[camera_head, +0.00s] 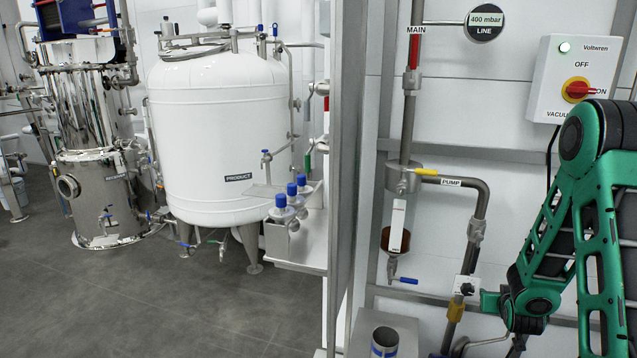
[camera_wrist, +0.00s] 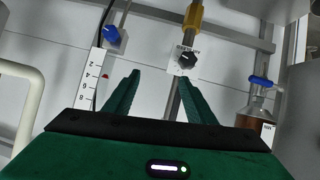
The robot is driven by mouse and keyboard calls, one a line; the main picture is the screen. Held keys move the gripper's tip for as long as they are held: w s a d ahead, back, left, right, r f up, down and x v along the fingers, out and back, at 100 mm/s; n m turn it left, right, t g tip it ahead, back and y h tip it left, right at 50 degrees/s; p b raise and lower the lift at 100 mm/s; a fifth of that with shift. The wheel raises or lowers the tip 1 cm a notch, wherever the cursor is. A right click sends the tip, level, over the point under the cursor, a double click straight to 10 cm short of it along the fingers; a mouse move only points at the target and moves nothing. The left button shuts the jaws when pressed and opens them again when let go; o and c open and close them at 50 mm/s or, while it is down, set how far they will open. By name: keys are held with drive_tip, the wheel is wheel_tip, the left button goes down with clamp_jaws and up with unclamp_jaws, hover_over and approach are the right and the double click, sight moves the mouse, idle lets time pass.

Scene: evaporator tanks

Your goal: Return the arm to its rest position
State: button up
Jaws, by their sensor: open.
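My green arm (camera_head: 570,220) is bent in the right part of the head view, in front of the wall panel. My gripper (camera_wrist: 160,82) shows in the wrist view with two green fingers spread apart and nothing between them. In the head view this black knob (camera_head: 467,289) is close to the arm's lower end.
A vacuum control box (camera_head: 576,80), a pipe marked PUMP (camera_head: 470,184) and a vessel with brown liquid (camera_head: 396,238) are on the wall. A steel container (camera_head: 384,343) stands below. A white product tank (camera_head: 220,130) stands left over open grey floor (camera_head: 140,300).

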drive_tip(key=s+a+r+m+g+y, duration=0.1)
drive_tip(key=s+r+g, duration=0.2)
drive_tip(key=s+r, duration=0.45)
drive_tip(key=s+r+m+g, duration=0.1)
drive_tip(key=s+r+g, duration=0.25)
drive_tip(key=s, duration=0.75)
drive_tip(key=s+a+r+g+y, duration=0.2)
drive_tip(key=s+a, duration=0.3)
drive_tip(key=s, duration=0.6)
drive_tip(key=s+a+r+m+g+y, duration=0.1)
drive_tip(key=s+a+r, duration=0.4)
drive_tip(key=s, duration=0.6)
drive_tip(key=shift+s+r+g+y, duration=0.2)
drive_tip(key=shift+g+y, duration=0.3)
drive_tip(key=shift+g, duration=0.25)
drive_tip(key=shift+a, duration=0.1)
drive_tip(key=shift+w+f, duration=0.3)
drive_tip(key=shift+w, duration=0.35)
